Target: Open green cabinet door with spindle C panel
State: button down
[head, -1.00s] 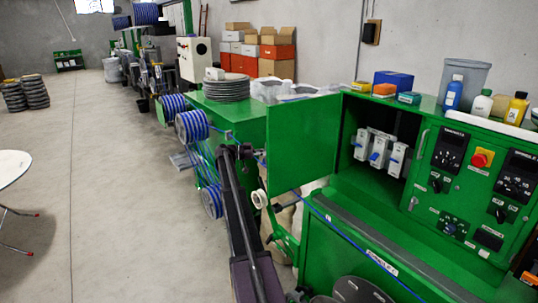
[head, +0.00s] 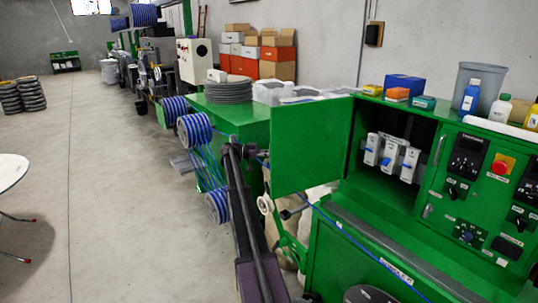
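The green cabinet (head: 362,210) stands at the right. A flat green door panel (head: 311,148) stands out to the left of its opening, so the inside with several white switch units (head: 392,155) shows. A control panel (head: 470,190) with dials, a red knob and a vertical handle is right of the opening. A white label (head: 397,271), apparently reading spindle C, is on the lower front. My dark arm reaches up from the bottom middle. My gripper (head: 257,155) seems to be at its far end, close to the door's left edge; its fingers are too small to make out, and contact cannot be told.
A blue cable (head: 345,233) runs diagonally across the cabinet's lower front. Blue spools (head: 194,129) and a green machine stand left of the door. Bottles (head: 470,97) and boxes stand on the cabinet top. The floor (head: 110,180) at left is mostly clear, with a white table (head: 10,172).

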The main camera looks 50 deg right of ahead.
jog(key=c, duration=0.7)
grip_release()
jog(key=v, duration=0.7)
jog(key=shift+w+a, duration=0.15)
jog(key=shift+a, duration=0.05)
